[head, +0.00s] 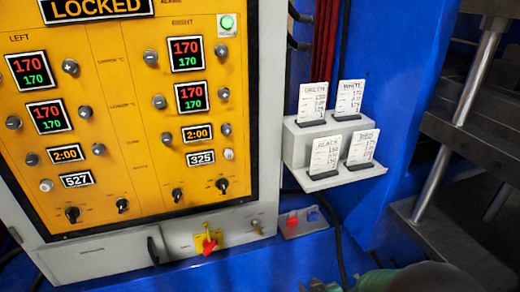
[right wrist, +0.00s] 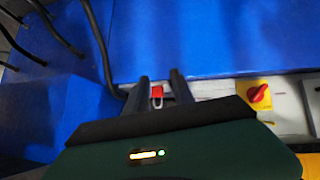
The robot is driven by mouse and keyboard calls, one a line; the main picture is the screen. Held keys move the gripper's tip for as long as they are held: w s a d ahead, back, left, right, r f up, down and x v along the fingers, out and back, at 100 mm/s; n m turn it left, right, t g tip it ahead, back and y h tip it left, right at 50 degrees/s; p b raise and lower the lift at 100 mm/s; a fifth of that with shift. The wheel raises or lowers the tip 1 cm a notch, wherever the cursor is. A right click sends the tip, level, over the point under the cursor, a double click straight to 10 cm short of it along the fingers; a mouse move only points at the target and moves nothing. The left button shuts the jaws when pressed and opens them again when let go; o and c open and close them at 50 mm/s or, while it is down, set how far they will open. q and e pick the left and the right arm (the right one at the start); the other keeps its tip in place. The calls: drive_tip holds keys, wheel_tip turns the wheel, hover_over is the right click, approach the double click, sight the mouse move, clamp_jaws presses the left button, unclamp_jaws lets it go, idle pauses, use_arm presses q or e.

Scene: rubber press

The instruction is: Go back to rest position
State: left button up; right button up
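My right gripper (head: 318,286) shows only at the bottom edge of the head view, its dark fingertips below the small grey ledge. In the right wrist view its two black fingers (right wrist: 160,80) stand apart with a gap between them. A small red padlock-like item (right wrist: 157,92) shows in that gap; it seems to lie beyond the fingers, not gripped. In the head view a red item (head: 293,221) and a blue item (head: 313,214) sit on the ledge. My left gripper is not in view.
The yellow control panel (head: 130,130) fills the left, with a red rotary switch (head: 208,243) below it. A grey card holder (head: 300,150) with labelled cards is on the blue wall. Metal press parts (head: 470,130) stand at right. Dark cables hang near the ledge.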

drive_tip(key=s+d+r+m+g, duration=0.2)
drive_tip(key=s+d+g, duration=0.15)
drive_tip(key=s, duration=0.45)
drive_tip(key=s+d+r+m+g, duration=0.2)
drive_tip(key=s+g, duration=0.2)
drive_tip(key=s, duration=0.4)
wheel_tip(320, 180, up, 18)
drive_tip(key=p, duration=1.9)
drive_tip(key=shift+n+h+p, duration=0.3)
drive_tip(key=shift+h, duration=0.1)
drive_tip(key=shift+w+r+t, duration=0.1)
drive_tip(key=shift+r+t, duration=0.05)
drive_tip(key=shift+t, duration=0.1)
